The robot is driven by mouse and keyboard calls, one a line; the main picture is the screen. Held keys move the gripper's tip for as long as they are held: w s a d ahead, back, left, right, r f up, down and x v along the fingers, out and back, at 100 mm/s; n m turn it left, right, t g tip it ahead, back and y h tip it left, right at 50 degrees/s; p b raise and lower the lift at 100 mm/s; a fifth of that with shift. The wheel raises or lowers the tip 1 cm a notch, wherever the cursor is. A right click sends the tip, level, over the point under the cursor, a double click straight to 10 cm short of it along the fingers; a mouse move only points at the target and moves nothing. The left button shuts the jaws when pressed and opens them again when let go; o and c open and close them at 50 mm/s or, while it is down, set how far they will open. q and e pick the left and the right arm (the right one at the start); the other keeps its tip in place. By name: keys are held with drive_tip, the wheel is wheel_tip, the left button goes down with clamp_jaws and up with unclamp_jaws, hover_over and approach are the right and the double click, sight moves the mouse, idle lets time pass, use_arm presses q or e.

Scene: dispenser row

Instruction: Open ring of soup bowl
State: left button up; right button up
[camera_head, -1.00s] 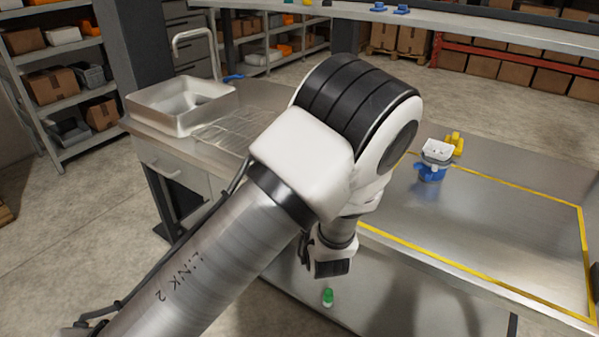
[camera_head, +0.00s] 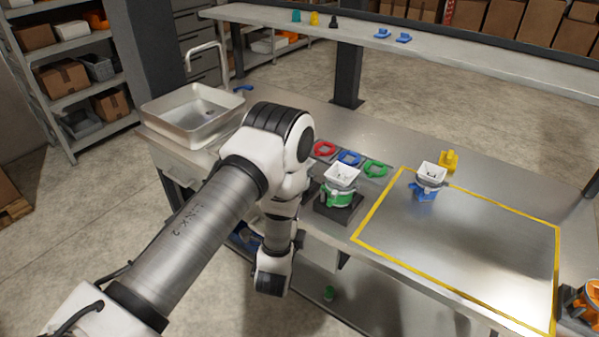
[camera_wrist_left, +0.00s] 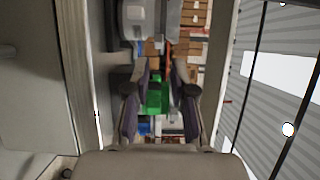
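A white square bowl (camera_head: 341,175) sits in a green ring holder (camera_head: 340,195) on a dark base at the counter's near edge. Another white bowl (camera_head: 431,173) sits in a blue holder (camera_head: 424,190) at the yellow outline's back edge. Whether either ring is open is too small to tell. My left gripper hangs in front of the counter, left of the green holder; its fingers are hidden in the head view. In the left wrist view the left gripper (camera_wrist_left: 158,92) has its fingers apart. A green thing (camera_wrist_left: 157,97) shows between them, apparently beyond. My right gripper is not in view.
Red (camera_head: 325,149), blue (camera_head: 349,158) and green (camera_head: 375,169) flat rings lie behind the green holder. A yellow piece (camera_head: 449,160) stands behind the blue holder. A sink (camera_head: 190,115) is at left. An orange-and-dark object (camera_head: 585,300) is cut off at right. The outlined area is mostly clear.

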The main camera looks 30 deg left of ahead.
use_arm(q)
drive_tip(key=p+x, duration=0.2)
drive_tip(key=x, duration=0.5)
drive_tip(key=shift+w+f, duration=0.15)
drive_tip(key=shift+w, duration=0.15)
clamp_jaws()
